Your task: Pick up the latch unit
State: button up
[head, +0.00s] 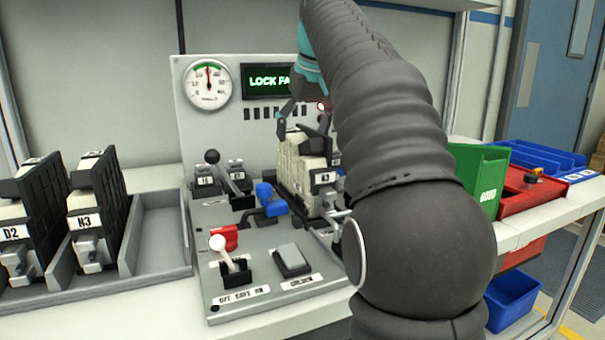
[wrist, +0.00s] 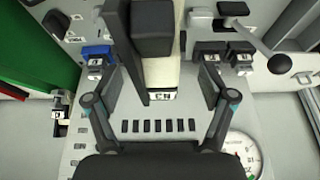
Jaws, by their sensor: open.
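A cream unit with a black top (head: 305,165) stands upright on the grey control panel, partly hidden behind my arm; I take it to be the latch unit. Its front label looks like N3, but is small. In the wrist view the same unit (wrist: 163,75) lies between the fingers, with its black handle part toward the camera. My gripper (wrist: 160,68) is open, one finger on each side of the unit, with a visible gap on both sides.
Black units labelled D2 (head: 32,215) and N3 (head: 95,205) stand in a grey rack at left. Levers (head: 228,262), a gauge (head: 208,84) and a lit display (head: 278,81) surround the panel. Green (head: 478,172) and red (head: 530,192) bins stand at right.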

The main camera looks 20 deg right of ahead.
aim_at(302, 137)
jog(key=shift+d+x, duration=0.2)
jog(key=shift+x, duration=2.55)
jog(key=shift+w+r, duration=0.1)
jog(key=c, duration=1.5)
jog(key=shift+r, duration=0.15)
jog(key=shift+c, duration=0.2)
jog(key=shift+r, duration=0.5)
notch_tip(302, 137, up, 2)
jog(key=shift+r, duration=0.25)
jog(key=s+d+r, duration=0.3)
jog(key=s+r, duration=0.4)
jog(key=s, duration=0.4)
jog(key=shift+d, duration=0.25)
jog(key=shift+s+r, duration=0.1)
